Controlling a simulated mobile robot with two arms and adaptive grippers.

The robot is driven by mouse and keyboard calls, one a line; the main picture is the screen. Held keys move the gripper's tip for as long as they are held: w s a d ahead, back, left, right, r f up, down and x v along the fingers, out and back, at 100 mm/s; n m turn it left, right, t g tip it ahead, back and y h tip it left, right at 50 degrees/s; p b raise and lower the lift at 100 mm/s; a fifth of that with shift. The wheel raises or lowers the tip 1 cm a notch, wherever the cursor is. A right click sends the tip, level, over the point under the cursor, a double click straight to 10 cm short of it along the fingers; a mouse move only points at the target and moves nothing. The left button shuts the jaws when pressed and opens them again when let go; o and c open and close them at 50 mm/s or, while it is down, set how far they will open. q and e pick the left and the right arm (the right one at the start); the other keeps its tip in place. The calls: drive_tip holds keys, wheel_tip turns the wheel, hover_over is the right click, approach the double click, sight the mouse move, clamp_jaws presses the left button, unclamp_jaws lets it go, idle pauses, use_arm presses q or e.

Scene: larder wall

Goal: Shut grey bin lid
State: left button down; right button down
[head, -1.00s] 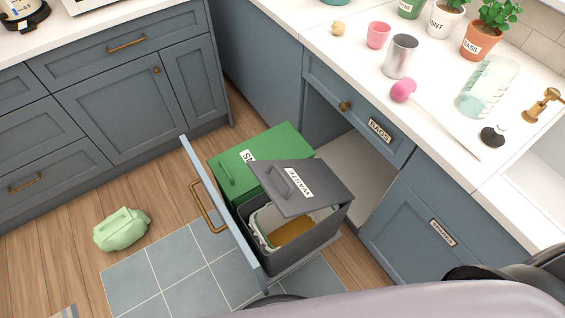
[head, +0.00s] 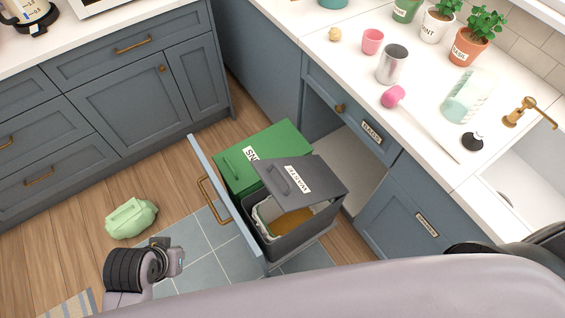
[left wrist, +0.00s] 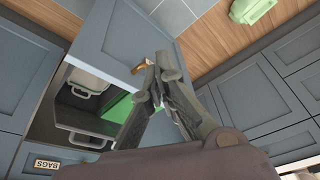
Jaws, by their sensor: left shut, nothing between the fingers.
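The grey bin (head: 295,245) stands in the pulled-out drawer. Its grey lid (head: 318,184), labelled WASTE, is tilted up and open. A pale liner and brownish contents show inside the bin. My left gripper (left wrist: 158,60) is shut and empty in the left wrist view, where its fingertips appear close to the brass drawer handle (left wrist: 138,68); I cannot tell whether they touch it. In the head view my left arm is at the lower left, in front of the drawer and apart from the lid. My right gripper is not in view.
A green bin (head: 232,182) with its lid down stands behind the grey one. The drawer front (head: 222,195) stands between my left arm and the bins. A pale green bag (head: 130,218) lies on the floor. The counter (head: 420,110) holds cups, pots and a pink-ended stick.

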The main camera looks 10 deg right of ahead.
use_arm(q)
wheel_tip(320, 180, up, 5)
drive_tip(key=w+d+r+m+h, duration=0.2)
drive_tip(key=w+d+m+h, duration=0.2)
drive_tip(key=w+d+m, duration=0.5)
drive_tip(key=w+d+r+m+h, duration=0.2)
drive_tip(key=w+d+h, duration=0.4)
drive_tip(key=d, duration=0.8)
drive_tip(key=y+p, duration=0.1)
drive_tip(key=p, duration=0.1)
hover_over(283, 175)
drive_tip(key=d, duration=0.1)
wheel_tip(283, 175, down, 6)
drive_tip(key=f, duration=0.1)
drive_tip(key=f+p, duration=0.1)
drive_tip(key=shift+w+a+f, duration=0.1)
drive_tip(key=shift+a+f, duration=0.2)
drive_tip(key=shift+f, duration=0.1)
drive_tip(key=shift+a+f, duration=0.3)
drive_tip(key=shift+f, duration=0.2)
